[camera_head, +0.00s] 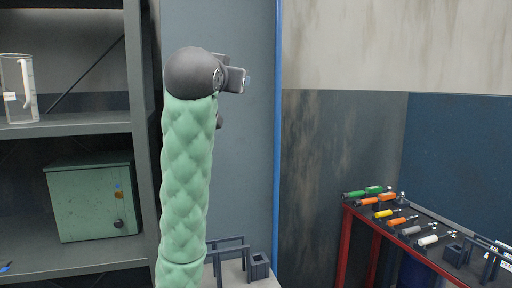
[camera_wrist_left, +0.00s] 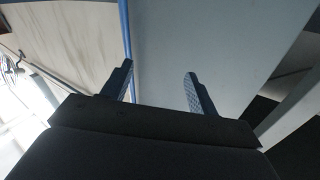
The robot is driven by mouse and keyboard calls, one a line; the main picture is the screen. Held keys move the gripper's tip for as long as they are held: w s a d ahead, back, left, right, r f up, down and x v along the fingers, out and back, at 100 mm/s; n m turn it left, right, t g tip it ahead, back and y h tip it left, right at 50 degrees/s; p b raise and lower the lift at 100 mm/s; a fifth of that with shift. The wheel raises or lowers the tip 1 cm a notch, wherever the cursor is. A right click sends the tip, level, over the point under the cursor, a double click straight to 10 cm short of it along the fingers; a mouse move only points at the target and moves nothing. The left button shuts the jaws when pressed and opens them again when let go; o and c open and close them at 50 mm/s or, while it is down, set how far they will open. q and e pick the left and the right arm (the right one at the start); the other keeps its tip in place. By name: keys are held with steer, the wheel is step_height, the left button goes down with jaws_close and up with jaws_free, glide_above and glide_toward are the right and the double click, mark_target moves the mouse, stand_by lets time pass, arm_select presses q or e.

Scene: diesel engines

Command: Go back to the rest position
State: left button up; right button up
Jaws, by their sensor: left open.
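My left arm, in a green quilted sleeve, rises upright in the middle of the head view. A dark rounded wrist tops it. My left gripper (camera_head: 238,80) points right, in front of the grey wall panel, and its fingers are partly hidden. In the left wrist view the two fingers of the left gripper (camera_wrist_left: 160,88) stand wide apart. Nothing is between them; only wall panels show behind. My right gripper is not in either view.
A grey shelf unit (camera_head: 70,125) on the left holds a clear jug (camera_head: 18,90) and a green metal box (camera_head: 92,198). A red-legged bench (camera_head: 347,240) with several coloured-handled tools (camera_head: 385,213) stands at right.

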arm_select(q)
steer(key=a+f+g, duration=0.2)
steer(key=f, duration=1.2)
steer(key=a+f+g, duration=0.1)
steer(key=a+f, duration=0.1)
steer(key=f, duration=1.1)
steer(key=s+a+f+n+g+y, duration=0.15)
steer(key=s+f, duration=0.35)
steer(key=f, duration=0.7)
steer(key=s+a+f+g+h, duration=0.1)
steer(key=s+f+g, duration=0.3)
steer(key=f, duration=0.9)
steer(key=s+a+f+g+y, duration=0.1)
steer(key=s+f, duration=0.6)
steer(key=f, duration=0.3)
steer(key=s+f+g, duration=0.2)
steer(key=s+f, duration=0.5)
steer(key=f, duration=0.2)
steer(key=s+f+g, duration=0.2)
steer(key=s+f, duration=0.4)
steer(key=s, duration=0.3)
steer(key=s+f+g, duration=0.2)
steer(key=s+f, duration=0.5)
steer(key=s, duration=0.3)
steer(key=shift+a+f, duration=0.15)
steer(key=shift+a, duration=0.3)
steer(key=shift+s+n, duration=0.1)
steer(key=shift+n, duration=0.15)
